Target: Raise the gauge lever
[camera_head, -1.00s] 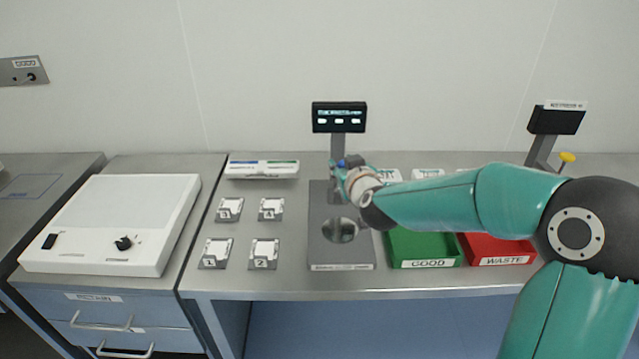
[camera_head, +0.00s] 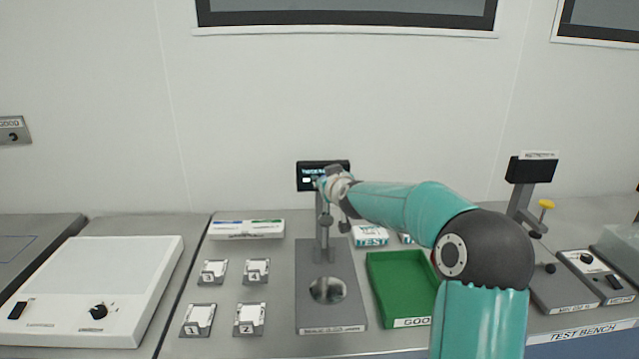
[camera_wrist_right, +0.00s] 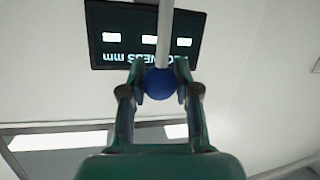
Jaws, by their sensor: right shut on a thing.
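The thickness gauge (camera_head: 328,310) stands on the bench with a grey base, a round plate, a post and a dark display (camera_head: 310,168) on top. The lever's blue ball knob (camera_wrist_right: 160,83) is between the fingers of my right gripper (camera_wrist_right: 160,85) in the wrist view, with its pale rod rising in front of the display. My right gripper is shut on this knob. In the head view, it (camera_head: 322,184) is at the height of the display and partly covers it. The knob is hardly visible there. My left gripper is not in view.
A green GOOD tray (camera_head: 400,280) is right of the gauge, partly behind my right arm. Several numbered sample holders (camera_head: 250,317) are to the left. A tester (camera_head: 560,280) is at right.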

